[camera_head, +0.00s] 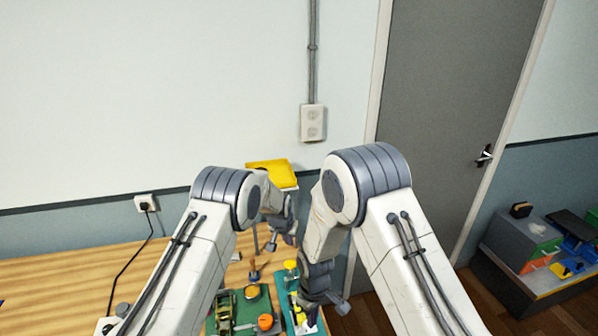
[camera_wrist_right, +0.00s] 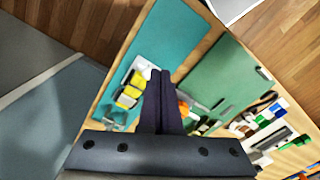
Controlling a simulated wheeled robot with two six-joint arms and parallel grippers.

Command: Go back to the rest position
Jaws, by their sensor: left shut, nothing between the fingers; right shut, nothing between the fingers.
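My left gripper (camera_head: 284,238) hangs at the end of its bent arm, over the back part of the wooden bench, shut and empty. My right gripper (camera_head: 325,302) is lower and nearer, over the bench's right end, pointing down. In the right wrist view its two dark fingers (camera_wrist_right: 160,76) lie together with nothing between them. Below it are a teal board (camera_wrist_right: 172,45) with yellow and white parts on it and a green mat (camera_wrist_right: 225,75). My arms hide parts of the bench.
The wooden bench (camera_head: 60,275) has clear room at the left, apart from a black cable (camera_head: 125,272). A yellow tray (camera_head: 272,174) is at the wall behind the arms. A grey door (camera_head: 450,110) and a low unit with coloured items (camera_head: 530,255) stand right.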

